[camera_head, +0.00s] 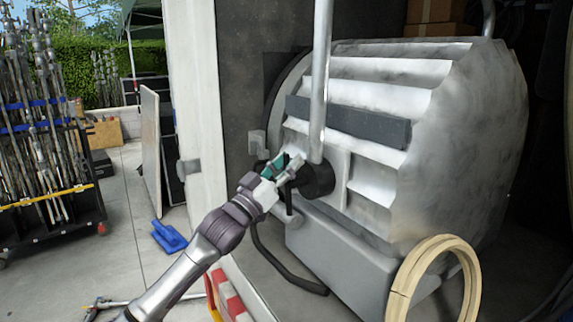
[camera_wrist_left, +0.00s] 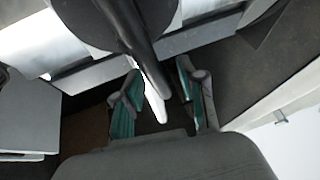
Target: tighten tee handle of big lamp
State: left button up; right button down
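The big lamp (camera_head: 455,150) is a large silver ribbed housing inside the truck, with a round black hub (camera_head: 320,181) on its near side. My left gripper (camera_head: 285,167) is at this hub, its teal-padded fingers apart. In the left wrist view a dark bar with a pale tip (camera_wrist_left: 138,45), seemingly the tee handle, reaches down toward the gap between the open fingers (camera_wrist_left: 160,95). The fingers show no clear contact with it. I cannot tell how deep the bar lies between them. My right gripper is not in view.
A vertical metal pole (camera_head: 321,75) rises beside the hub. A black cable (camera_head: 275,262) hangs below. A wooden ring (camera_head: 435,262) stands at the lower right. The white truck door frame (camera_head: 200,110) is left of the lamp. A rack of stands (camera_head: 45,130) is outside.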

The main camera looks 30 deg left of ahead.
pick_arm(q)
jog(key=shift+s+a+f, duration=0.1)
jog(key=shift+s+f, duration=0.25)
jog(key=v, duration=1.1)
jog(key=shift+a, duration=0.1)
